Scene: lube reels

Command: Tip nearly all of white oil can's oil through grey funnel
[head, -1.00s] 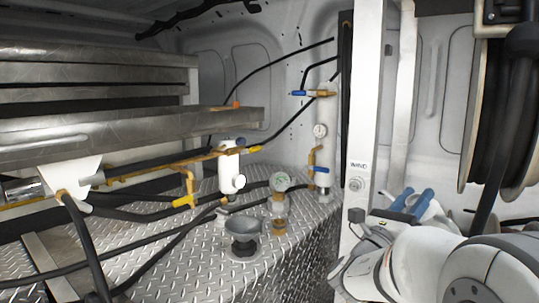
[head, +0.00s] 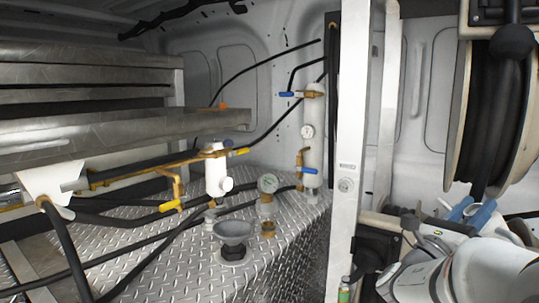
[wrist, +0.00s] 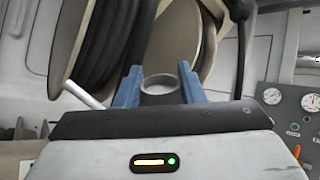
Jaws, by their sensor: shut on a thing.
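The grey funnel (head: 233,231) stands upright on the diamond-plate deck in the head view, its wide mouth up and its dark base on the plate. My gripper (head: 471,212) is at the right of the head view, well apart from the funnel and beyond the white post. In the wrist view my gripper's blue fingers (wrist: 159,88) are shut on a round pale thing with a grey ring-shaped top, apparently the white oil can (wrist: 160,80). A thin white spout (wrist: 86,96) sticks out to the left. Most of the can's body is hidden, and its oil cannot be seen.
A white post (head: 350,140) stands between my gripper and the funnel. Black hoses cross the deck at left. A hose reel (head: 500,110) hangs at upper right.

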